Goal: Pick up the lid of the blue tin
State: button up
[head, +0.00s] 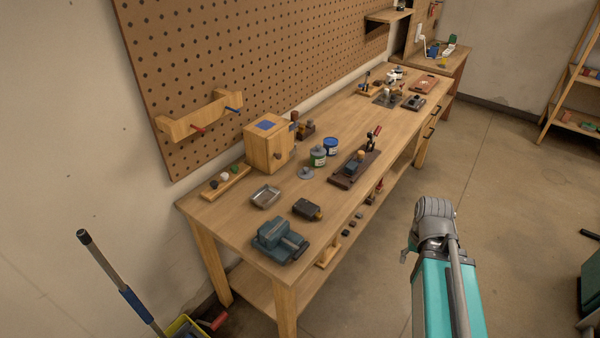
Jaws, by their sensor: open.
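A small blue tin (330,147) with a pale label stands upright on the long wooden workbench. A green tin (318,157) with a grey top stands just in front of it, to the left. A round grey lid (306,173) with a small knob lies on the bench in front of the tins, apart from both. The blue tin's top looks blue, with no grey lid on it. My gripper (407,249) shows only as a small grey piece beside my wrist, right of the bench and well away from the tins. It is open; most of it is hidden.
A wooden box (268,143) stands left of the tins. A metal tray (265,197), a dark block (307,209) and a blue vise (280,241) are nearer. A dark wooden board (354,168) with tools lies right of the tins. Open floor (515,190) lies right of the bench.

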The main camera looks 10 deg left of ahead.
aim_at(305, 174)
jog(key=z, duration=0.1)
jog(key=i, duration=1)
jog(key=u, duration=0.1)
